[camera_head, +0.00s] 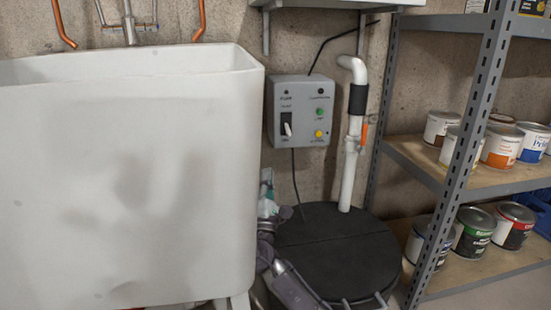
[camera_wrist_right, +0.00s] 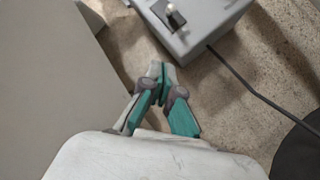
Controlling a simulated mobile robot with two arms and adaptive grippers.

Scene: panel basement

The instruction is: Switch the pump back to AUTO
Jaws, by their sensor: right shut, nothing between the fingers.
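A grey pump control box (camera_head: 302,111) is mounted on the concrete wall, right of the white sink. Its front carries a switch with a white lever (camera_head: 286,129) on a black plate, a green button (camera_head: 319,112) and a yellow button (camera_head: 319,134). My right gripper (camera_head: 267,191) is below the box, beside the sink's right edge, apart from the box. In the right wrist view the gripper (camera_wrist_right: 160,72) has its fingertips together and empty. The box (camera_wrist_right: 195,25) and its switch lever (camera_wrist_right: 174,15) show ahead at the top. The small panel lettering is too blurred to read. My left gripper is not seen.
The large white sink (camera_head: 130,180) fills the left. A black round pit lid (camera_head: 335,255) lies below the box, with a white pipe (camera_head: 349,180) rising from it. A metal shelf (camera_head: 465,165) with paint cans stands right. A dark cable hangs below the box.

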